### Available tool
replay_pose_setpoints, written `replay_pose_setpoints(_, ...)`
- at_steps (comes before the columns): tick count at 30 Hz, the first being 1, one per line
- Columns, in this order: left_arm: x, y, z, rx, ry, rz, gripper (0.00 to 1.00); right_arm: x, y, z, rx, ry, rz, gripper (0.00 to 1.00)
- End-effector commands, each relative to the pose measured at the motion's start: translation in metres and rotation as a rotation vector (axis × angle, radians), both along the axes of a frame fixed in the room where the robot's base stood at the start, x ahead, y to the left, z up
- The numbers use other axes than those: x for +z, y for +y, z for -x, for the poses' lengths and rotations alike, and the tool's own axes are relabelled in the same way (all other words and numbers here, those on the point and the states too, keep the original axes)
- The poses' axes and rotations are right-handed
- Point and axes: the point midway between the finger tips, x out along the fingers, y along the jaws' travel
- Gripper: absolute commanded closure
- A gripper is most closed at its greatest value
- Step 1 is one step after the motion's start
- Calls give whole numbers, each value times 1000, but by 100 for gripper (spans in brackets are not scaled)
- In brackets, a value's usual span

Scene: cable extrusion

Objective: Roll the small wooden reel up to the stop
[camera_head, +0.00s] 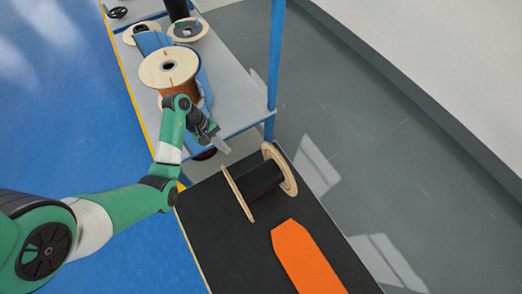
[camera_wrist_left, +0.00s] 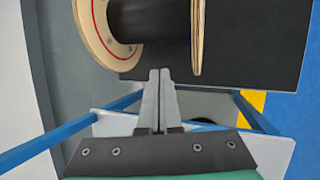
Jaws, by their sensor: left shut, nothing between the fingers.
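The small wooden reel (camera_head: 260,178) lies on its side on a black table top, with two pale wooden flanges and a black core. In the left wrist view its core (camera_wrist_left: 155,22) shows between the flanges, and one flange has a red ring. My left gripper (camera_head: 222,147) is shut and empty, beside the reel on the rack side. In the wrist view its fingertips (camera_wrist_left: 160,73) point at the core, just short of it in the picture; I cannot tell if they touch.
A grey rack (camera_head: 238,98) with blue posts holds a large copper-coloured reel (camera_head: 170,72) and more reels behind. A gap separates rack and table. Blue floor lies left, grey floor right.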

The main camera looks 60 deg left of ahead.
Motion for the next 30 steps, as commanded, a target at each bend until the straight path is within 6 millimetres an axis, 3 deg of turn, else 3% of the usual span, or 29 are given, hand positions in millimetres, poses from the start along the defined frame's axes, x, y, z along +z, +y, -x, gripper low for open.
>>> replay_pose_setpoints(1, 6, 6, 5, 23, 0, 1, 100, 6, 0, 0, 1, 1, 0, 50)
replay_pose_setpoints(8, -2, 7, 3, 28, -4, -1, 100, -3, 0, 0, 1, 2, 0, 50)
replay_pose_setpoints(23, -76, -19, -22, 26, -6, -3, 100, -78, 0, 0, 1, 2, 0, 50)
replay_pose_setpoints(30, -103, -31, -33, 26, -4, -2, 100, -93, 0, 0, 1, 2, 0, 50)
